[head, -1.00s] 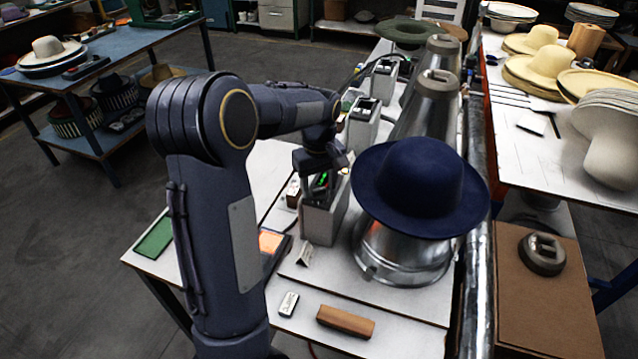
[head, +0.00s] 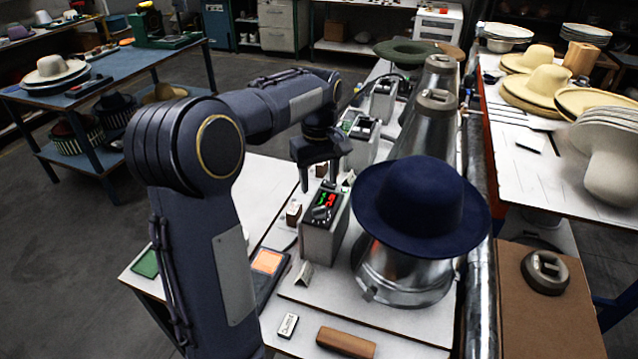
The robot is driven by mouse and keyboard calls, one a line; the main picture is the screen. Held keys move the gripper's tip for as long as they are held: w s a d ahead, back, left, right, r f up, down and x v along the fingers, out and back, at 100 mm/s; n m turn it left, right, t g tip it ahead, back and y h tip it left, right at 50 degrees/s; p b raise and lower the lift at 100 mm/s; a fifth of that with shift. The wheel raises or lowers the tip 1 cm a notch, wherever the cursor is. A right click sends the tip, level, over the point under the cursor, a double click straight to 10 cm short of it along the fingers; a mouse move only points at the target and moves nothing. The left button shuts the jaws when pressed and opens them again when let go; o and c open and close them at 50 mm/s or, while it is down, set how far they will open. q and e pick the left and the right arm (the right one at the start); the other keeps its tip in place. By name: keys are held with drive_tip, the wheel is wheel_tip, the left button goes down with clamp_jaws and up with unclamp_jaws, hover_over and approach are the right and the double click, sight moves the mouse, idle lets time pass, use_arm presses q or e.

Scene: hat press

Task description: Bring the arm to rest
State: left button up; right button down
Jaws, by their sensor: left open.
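My left gripper (head: 320,178) is open and empty. It points down just above the grey control box (head: 326,225), with a small gap between its fingertips and the box top. The box has a black panel with lit red and green marks and a knob. The navy felt hat (head: 420,203) sits on the metal hat press (head: 404,272), right of the box. My left arm (head: 200,200) rises at the front left and bends over toward the box. My right gripper is not in view.
A brown wooden block (head: 346,342) and a small white tag (head: 287,325) lie at the table's front. More metal cones (head: 425,130) and control boxes (head: 364,140) stand behind. A side table (head: 540,180) with pale hats is at the right. Open floor (head: 60,270) lies left.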

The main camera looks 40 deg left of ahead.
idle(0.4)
use_arm(q)
drive_tip(key=s+d+f+m+t+h, duration=0.1)
drive_tip(key=s+d+m+t+h, duration=0.1)
drive_tip(key=s+d+m, duration=0.3)
drive_tip(key=s+d+f+m+t+h, duration=0.1)
drive_tip(key=s+d+m, duration=0.5)
drive_tip(key=s+d, duration=0.6)
drive_tip(key=s+f+t, duration=0.1)
drive_tip(key=s+t, duration=0.1)
drive_tip(key=s, duration=0.3)
drive_tip(key=shift+s+d+t+h, duration=0.2)
drive_tip(key=shift+t+h, duration=0.1)
drive_tip(key=shift+h, duration=0.1)
drive_tip(key=shift+a, duration=0.1)
